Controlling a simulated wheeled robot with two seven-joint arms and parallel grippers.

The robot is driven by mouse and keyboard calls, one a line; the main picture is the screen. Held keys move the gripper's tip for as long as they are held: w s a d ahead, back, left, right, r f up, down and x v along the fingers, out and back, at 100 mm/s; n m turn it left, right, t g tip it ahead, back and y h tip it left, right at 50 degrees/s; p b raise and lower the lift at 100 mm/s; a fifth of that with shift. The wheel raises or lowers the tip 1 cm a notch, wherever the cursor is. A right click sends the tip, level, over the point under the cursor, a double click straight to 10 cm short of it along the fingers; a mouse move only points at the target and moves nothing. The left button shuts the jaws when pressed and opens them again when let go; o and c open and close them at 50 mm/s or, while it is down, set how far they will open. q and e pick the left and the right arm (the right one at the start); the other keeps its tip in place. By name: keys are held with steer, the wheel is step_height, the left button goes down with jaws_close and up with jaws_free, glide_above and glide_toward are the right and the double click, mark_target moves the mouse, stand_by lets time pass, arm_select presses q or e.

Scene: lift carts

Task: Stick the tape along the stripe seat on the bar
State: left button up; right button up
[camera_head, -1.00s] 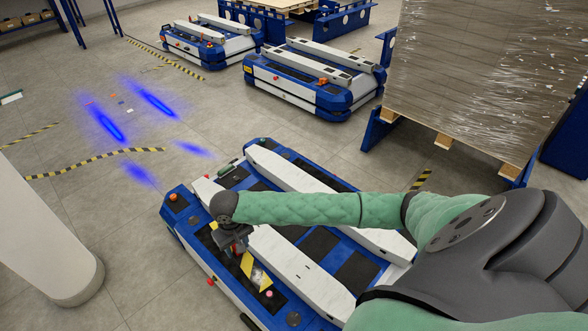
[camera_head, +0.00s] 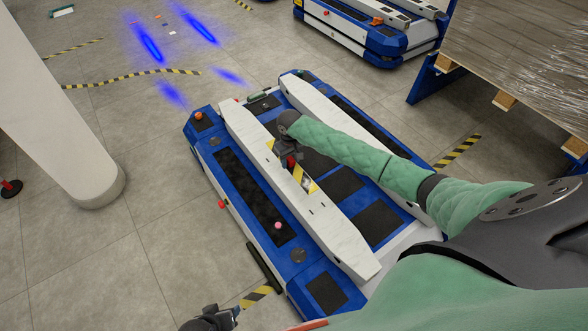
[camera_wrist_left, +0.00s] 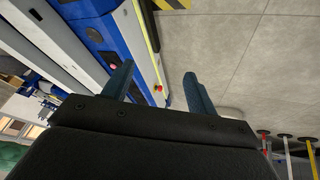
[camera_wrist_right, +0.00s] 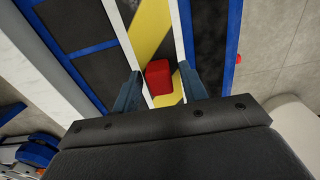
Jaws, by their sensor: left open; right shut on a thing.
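My right gripper (camera_head: 289,158) is over the white near bar (camera_head: 330,228) of the lift cart. It is shut on a red block (camera_wrist_right: 158,77), which shows between its fingers in the right wrist view. A yellow and black striped tape (camera_head: 304,180) extends from under the gripper along the bar; it also shows beyond the block in the right wrist view (camera_wrist_right: 152,25). I cannot tell if the tape touches the bar. The stripe seat is not clearly distinguishable. My left gripper (camera_wrist_left: 157,85) is open and empty beside the cart, partly visible at the bottom of the head view.
The blue cart (camera_head: 298,278) has dark pads, a second white bar (camera_head: 310,110), an orange knob (camera_head: 198,115) and a pink button (camera_head: 277,225). A white column (camera_head: 60,110) stands left. Floor between them is clear. A wrapped pallet load (camera_head: 520,60) stands back right.

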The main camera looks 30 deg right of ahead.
steer(key=f, duration=0.1)
steer(key=w+d+f+b, duration=0.1)
steer(key=d+f, duration=0.1)
steer(key=shift+w+f, duration=0.15)
steer(key=shift+f, duration=0.15)
arm_select(q)
steer(key=r, duration=0.1)
steer(key=d+r, duration=0.1)
steer(key=r, duration=0.1)
steer(key=shift+s, duration=0.15)
steer(key=shift+a+r, duration=0.1)
